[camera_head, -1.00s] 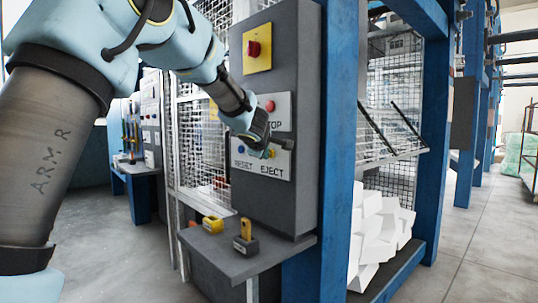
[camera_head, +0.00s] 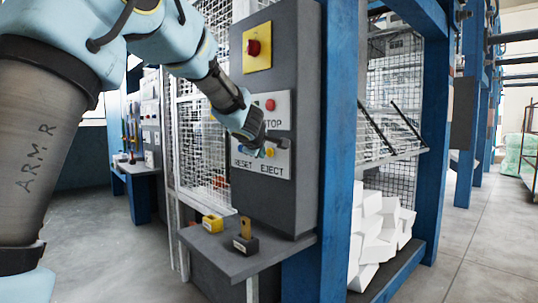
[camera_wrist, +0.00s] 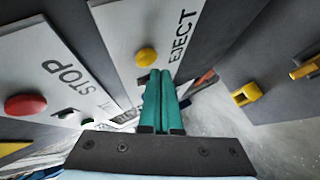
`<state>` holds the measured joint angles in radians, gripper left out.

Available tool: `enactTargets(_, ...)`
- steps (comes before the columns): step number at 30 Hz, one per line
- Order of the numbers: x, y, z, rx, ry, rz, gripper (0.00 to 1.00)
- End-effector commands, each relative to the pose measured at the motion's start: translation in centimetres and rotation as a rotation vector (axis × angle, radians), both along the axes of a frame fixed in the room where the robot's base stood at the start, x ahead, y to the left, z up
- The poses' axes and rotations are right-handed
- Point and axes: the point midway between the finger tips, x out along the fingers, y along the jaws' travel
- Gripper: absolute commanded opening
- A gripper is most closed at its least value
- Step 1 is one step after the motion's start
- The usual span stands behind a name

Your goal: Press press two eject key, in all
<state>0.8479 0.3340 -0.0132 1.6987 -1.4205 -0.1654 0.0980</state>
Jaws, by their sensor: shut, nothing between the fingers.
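The yellow eject button (camera_head: 270,153) sits above the word EJECT on a white plate (camera_head: 275,171) on the grey control box. It also shows in the wrist view (camera_wrist: 146,57), just beyond my fingertips. My gripper (camera_head: 262,150) is in front of this plate, beside the button in the head view. In the wrist view its two teal fingers (camera_wrist: 160,75) are together and empty, with their tips close to the button's lower right edge. I cannot tell whether they touch it.
A red stop button (camera_head: 270,104) is above the eject plate, and a red knob on a yellow plate (camera_head: 257,48) is higher. A shelf (camera_head: 225,254) below holds two yellow-and-dark items. A blue post (camera_head: 337,150) stands right of the box.

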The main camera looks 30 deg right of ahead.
Motion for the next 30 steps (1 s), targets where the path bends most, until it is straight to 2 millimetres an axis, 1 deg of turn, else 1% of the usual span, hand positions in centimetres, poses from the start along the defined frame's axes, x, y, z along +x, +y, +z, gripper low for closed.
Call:
enactTargets(5,-0.1,0.6,-0.1,-0.001,0.0,0.001,0.0)
enactTargets(18,-0.8,4.5,-0.1,-0.001,-0.001,0.001,0.0)
enactTargets(22,-0.9,4.9,-0.1,0.0,0.001,0.001,0.0)
enactTargets(30,-0.9,4.9,0.0,0.0,0.001,0.001,0.0)
